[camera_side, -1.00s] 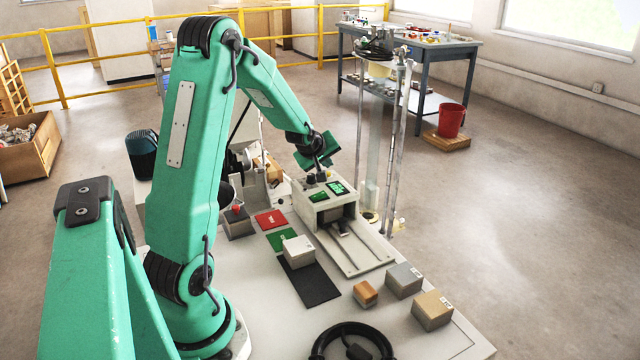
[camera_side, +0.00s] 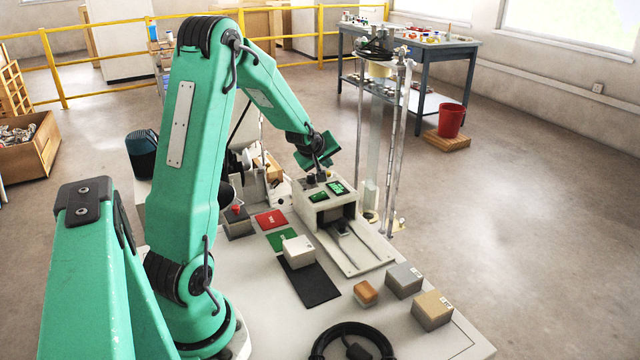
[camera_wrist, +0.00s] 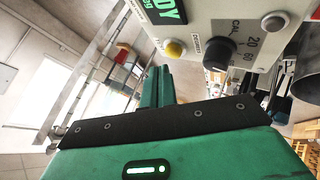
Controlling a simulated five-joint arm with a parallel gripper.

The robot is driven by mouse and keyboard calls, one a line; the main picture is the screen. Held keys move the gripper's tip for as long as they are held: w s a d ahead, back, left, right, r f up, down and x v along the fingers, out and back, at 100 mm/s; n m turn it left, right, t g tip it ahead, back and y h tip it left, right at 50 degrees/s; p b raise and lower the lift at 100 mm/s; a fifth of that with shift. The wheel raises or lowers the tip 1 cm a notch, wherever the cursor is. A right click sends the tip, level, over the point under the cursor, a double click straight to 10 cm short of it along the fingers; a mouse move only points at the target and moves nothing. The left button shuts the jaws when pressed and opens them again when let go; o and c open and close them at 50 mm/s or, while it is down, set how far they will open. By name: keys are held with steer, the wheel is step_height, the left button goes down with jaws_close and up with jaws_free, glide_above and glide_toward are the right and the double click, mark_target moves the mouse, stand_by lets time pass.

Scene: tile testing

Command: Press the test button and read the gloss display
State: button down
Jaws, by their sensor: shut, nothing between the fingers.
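The gloss meter (camera_side: 348,211), a pale box on the bench, has lit green displays (camera_side: 337,187) on its top. In the wrist view a green display (camera_wrist: 165,10) shows letters ending in "DY", cut off by the frame edge. My gripper (camera_side: 318,178) is shut and empty, over the back of the meter's top. In the wrist view its fingertips (camera_wrist: 158,72) appear just below the yellow button; I cannot tell whether they touch it.
A white tile block (camera_side: 298,250) lies on a black mat (camera_side: 308,283). Red (camera_side: 270,219) and green (camera_side: 282,239) pads lie behind it. Orange (camera_side: 366,292), grey (camera_side: 404,280) and tan (camera_side: 432,310) blocks stand at the front right. A metal post stand (camera_side: 393,150) rises behind the meter.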

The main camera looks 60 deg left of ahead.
steer(key=shift+f, duration=0.95)
stand_by(1.1)
steer(key=shift+s+r, duration=0.1)
stand_by(0.4)
steer(key=shift+r, duration=0.8)
steer(key=shift+a+r, duration=0.1)
steer(key=shift+r, duration=0.05)
step_height(320, 180, up, 5)
steer(key=shift+f, duration=0.1)
stand_by(0.5)
stand_by(0.6)
